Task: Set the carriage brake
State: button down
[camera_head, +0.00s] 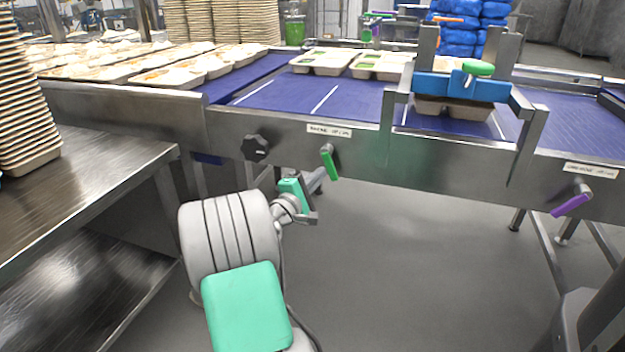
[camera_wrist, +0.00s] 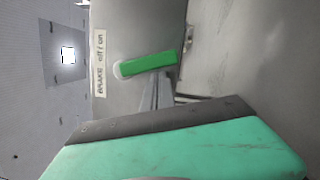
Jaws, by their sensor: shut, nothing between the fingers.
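The brake lever (camera_head: 329,163) is a short green handle on the front rail of the conveyor, hanging down and tilted slightly from its pivot. Its label (camera_head: 329,130) is above it; in the wrist view the label (camera_wrist: 100,63) reads "BRAKE off / on", and the green lever (camera_wrist: 149,64) points away from it. The carriage (camera_head: 460,86) is a blue holder on a metal frame straddling the belt, with a green handle on top. My gripper (camera_head: 307,203) is shut and empty, below and left of the lever, apparently apart from it. Its fingertips are hard to make out.
A black knob (camera_head: 255,148) sits left of the lever on the same rail. A purple lever (camera_head: 572,200) is at the far right. A steel table (camera_head: 90,170) with stacked trays stands at left. Floor below the conveyor is mostly clear.

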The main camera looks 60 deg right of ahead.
jog(key=p, duration=0.1)
jog(key=s+p, duration=0.1)
jog(key=p, duration=0.1)
jog(key=shift+s+d+r, duration=0.1)
jog(key=shift+s+r, duration=0.1)
jog(key=shift+s, duration=0.05)
jog(key=shift+s+f, duration=0.15)
jog(key=shift+f, duration=0.15)
